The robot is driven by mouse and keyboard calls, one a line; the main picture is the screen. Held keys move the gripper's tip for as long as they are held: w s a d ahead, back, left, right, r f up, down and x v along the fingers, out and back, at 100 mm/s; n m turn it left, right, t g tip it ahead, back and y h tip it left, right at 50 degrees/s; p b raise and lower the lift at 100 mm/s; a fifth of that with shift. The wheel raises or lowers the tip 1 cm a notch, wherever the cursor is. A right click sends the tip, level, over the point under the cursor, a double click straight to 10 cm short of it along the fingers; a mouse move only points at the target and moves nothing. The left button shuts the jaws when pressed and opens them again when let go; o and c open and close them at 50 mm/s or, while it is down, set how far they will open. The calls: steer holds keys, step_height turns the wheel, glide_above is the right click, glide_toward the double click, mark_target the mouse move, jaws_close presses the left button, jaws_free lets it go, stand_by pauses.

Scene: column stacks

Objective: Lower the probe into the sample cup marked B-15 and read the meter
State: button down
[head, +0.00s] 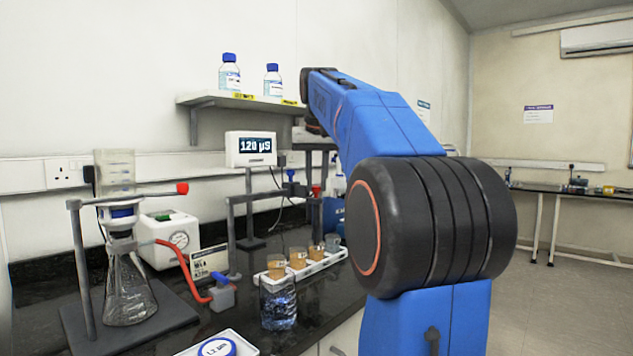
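The meter (250,149) is a white box on a stand at the back of the bench, and its display reads 120 µS. Several small sample cups, most with amber liquid, stand in a white rack (322,264), including a front cup (276,263) and one farther back (317,254). No B-15 mark is readable. My blue arm fills the centre right, and my gripper is not visible.
A clear vessel of bluish liquid (278,305) stands in front of the rack. At left are a flask (128,290) on a stand, a pump (166,238), a red hose (187,268) and a sign (209,262). A shelf (240,101) holds two blue-capped bottles above.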

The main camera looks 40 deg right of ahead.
steer(key=shift+r, duration=3.2)
steer(key=c, duration=1.8)
jaws_free()
steer(key=shift+r, duration=0.1)
steer(key=v, duration=1.1)
steer(key=shift+s+a+r, duration=0.1)
steer(key=shift+a+r, duration=0.1)
steer(key=shift+r, duration=0.1)
